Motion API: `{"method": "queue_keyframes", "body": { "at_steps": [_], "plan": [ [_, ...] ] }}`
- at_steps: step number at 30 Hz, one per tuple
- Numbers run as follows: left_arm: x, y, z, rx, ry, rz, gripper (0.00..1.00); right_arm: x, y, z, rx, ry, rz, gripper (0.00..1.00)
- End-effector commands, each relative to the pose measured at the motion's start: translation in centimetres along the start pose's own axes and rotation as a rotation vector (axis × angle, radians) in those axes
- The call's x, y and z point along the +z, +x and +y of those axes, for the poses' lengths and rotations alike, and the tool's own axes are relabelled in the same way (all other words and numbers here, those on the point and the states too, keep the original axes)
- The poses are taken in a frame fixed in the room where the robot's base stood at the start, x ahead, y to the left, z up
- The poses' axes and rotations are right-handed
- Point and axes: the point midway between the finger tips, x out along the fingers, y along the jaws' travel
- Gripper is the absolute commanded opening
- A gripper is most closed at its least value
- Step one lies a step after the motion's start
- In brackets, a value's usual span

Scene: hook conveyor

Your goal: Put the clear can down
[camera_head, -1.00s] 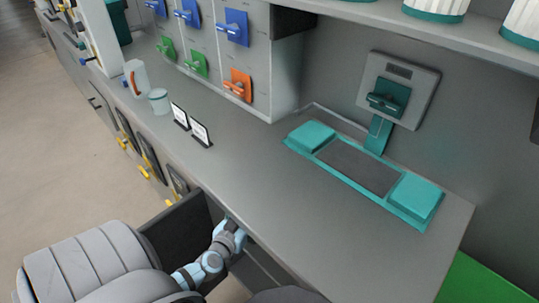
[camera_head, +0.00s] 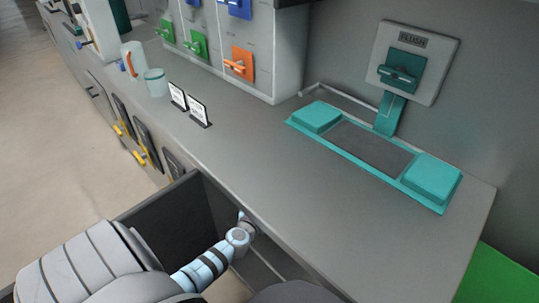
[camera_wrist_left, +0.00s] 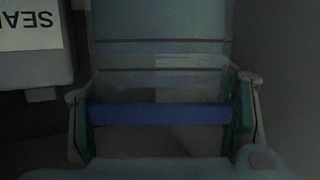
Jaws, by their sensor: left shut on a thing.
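In the left wrist view my left gripper (camera_wrist_left: 162,98) has one finger on each side of a see-through can with a blue band (camera_wrist_left: 160,114) and is shut on it. The picture is dark and the can's outline is faint. The gripper's fingers and the can are hidden there. My right gripper is not in view.
A grey counter (camera_head: 262,160) has a wide clear middle. A teal-framed tray (camera_head: 372,150) lies at its right under a teal-handled panel (camera_head: 418,62). Two small signs (camera_head: 188,106), a cup (camera_head: 155,83) and a mug (camera_head: 133,60) stand left. A white label (camera_wrist_left: 30,30) shows in the wrist view.

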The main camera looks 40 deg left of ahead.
Motion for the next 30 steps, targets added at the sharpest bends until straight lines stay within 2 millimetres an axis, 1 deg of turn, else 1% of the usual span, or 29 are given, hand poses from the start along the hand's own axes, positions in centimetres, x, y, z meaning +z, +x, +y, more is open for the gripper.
{"method": "queue_keyframes", "body": {
  "at_steps": [1, 6, 9, 10, 13, 24, 26, 29, 30],
  "plan": [
    [0.1, 0.2, 0.1, 0.001, 0.0, 0.003, 0.08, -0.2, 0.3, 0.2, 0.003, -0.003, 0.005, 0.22],
    [-0.2, 0.1, 0.1, 0.001, 0.0, 0.002, 0.08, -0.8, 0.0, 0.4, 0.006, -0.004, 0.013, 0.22],
    [0.0, 0.1, 0.1, 0.0, 0.001, 0.002, 0.08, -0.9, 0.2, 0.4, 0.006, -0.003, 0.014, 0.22],
    [0.0, 0.1, 0.0, 0.0, 0.0, 0.0, 0.74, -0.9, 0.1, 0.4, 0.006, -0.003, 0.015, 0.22],
    [0.0, 0.1, 0.0, 0.0, 0.0, 0.0, 0.9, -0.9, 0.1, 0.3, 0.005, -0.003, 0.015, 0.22],
    [-0.3, 0.0, 0.0, 0.0, 0.0, 0.0, 0.9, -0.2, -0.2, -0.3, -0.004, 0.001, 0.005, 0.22],
    [-0.2, -0.6, 0.0, 0.0, 0.001, -0.001, 0.9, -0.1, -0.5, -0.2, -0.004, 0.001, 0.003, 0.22],
    [-0.4, -2.3, 0.0, 0.0, 0.001, -0.002, 0.9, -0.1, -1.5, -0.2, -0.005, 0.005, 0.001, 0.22],
    [-0.5, -3.2, 0.0, 0.0, 0.002, -0.003, 0.9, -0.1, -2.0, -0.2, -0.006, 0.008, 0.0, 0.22]
  ]
}}
